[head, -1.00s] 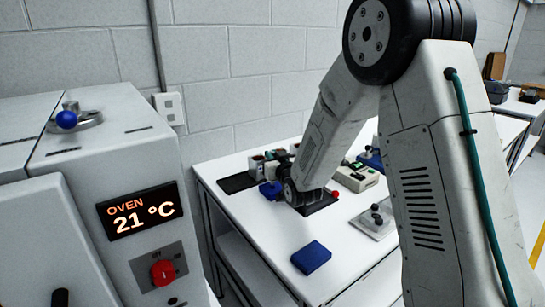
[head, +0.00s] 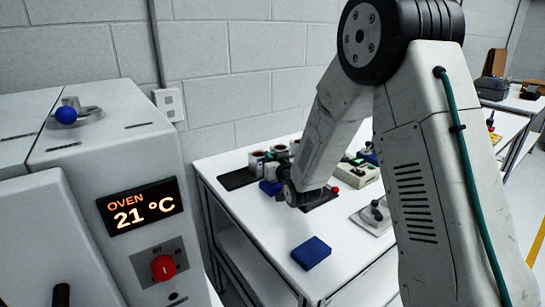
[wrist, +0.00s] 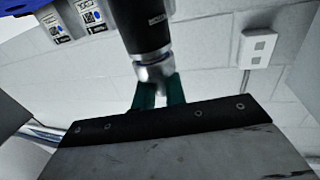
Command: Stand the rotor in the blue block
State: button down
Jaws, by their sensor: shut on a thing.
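My gripper (wrist: 159,91) has teal fingers closed on a bright metal end of a dark cylindrical part, which I take to be the rotor (wrist: 143,28). The dark body with a small white label points away from the gripper base. In the head view my wrist is over the back part of the table, and its fingers and the rotor are hidden. A blue block (head: 270,187) stands just left of my wrist, near the cups. A blue edge (wrist: 18,6) shows at the top left of the wrist view. A flat blue piece (head: 311,253) lies near the table's front.
Labelled white cups (head: 256,162) stand at the back of the white table (head: 240,222), beside a dark mat (head: 237,179). A pale box (head: 361,173) and a grey plate (head: 372,219) are right of my wrist. The oven (head: 110,170) stands at left.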

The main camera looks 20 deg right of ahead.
jog(key=shift+f, duration=0.15)
jog(key=shift+f, duration=0.55)
jog(key=c, duration=1)
grip_release()
jog(key=shift+f, duration=0.1)
jog(key=shift+c, duration=0.2)
jog(key=shift+r, duration=3.3)
